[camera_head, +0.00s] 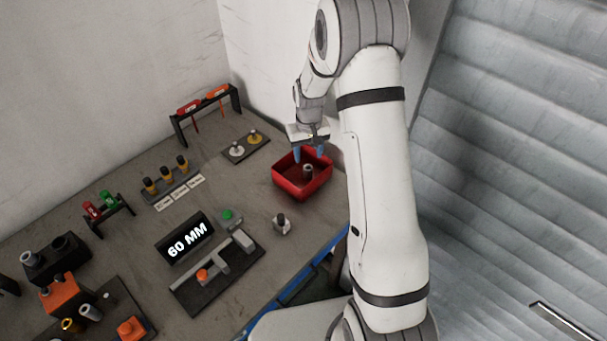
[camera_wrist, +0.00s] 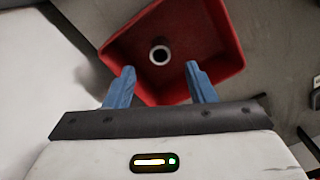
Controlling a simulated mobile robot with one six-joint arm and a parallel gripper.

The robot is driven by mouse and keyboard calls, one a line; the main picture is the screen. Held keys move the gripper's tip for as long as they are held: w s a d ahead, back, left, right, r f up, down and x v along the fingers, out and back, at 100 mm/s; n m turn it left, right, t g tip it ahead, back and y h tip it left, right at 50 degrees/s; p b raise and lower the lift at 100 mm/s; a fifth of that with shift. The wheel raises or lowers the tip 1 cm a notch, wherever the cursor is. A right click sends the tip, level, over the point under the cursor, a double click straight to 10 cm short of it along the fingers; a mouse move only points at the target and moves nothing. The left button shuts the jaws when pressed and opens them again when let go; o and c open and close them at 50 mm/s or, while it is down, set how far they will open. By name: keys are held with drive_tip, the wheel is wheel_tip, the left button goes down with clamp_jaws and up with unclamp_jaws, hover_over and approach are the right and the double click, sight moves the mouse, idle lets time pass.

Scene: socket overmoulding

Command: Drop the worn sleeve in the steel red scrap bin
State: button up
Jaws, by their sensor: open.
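A small grey and dark part (camera_head: 281,223) stands on the bench in front of the bin. A plate with two knobbed pieces (camera_head: 246,147) lies left of the bin. A screwdriver rack (camera_head: 207,108) stands behind. A "60 MM" display (camera_head: 186,239) and a gauge fixture (camera_head: 217,275) lie front left.

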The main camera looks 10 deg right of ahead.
wheel_tip(320, 180, up, 7)
drive_tip(key=b, duration=0.1)
drive_tip(key=shift+f, duration=0.15)
idle(0.3)
drive_tip(key=s+r+t, duration=0.2)
drive_tip(key=s+r, duration=1.1)
drive_tip(key=s, duration=0.1)
drive_tip(key=s+r+m+t, duration=0.1)
drive_tip(key=s+r, duration=0.1)
drive_tip(key=s, duration=1.3)
drive_tip(key=shift+d+r, duration=0.2)
drive_tip(key=shift+d, duration=0.05)
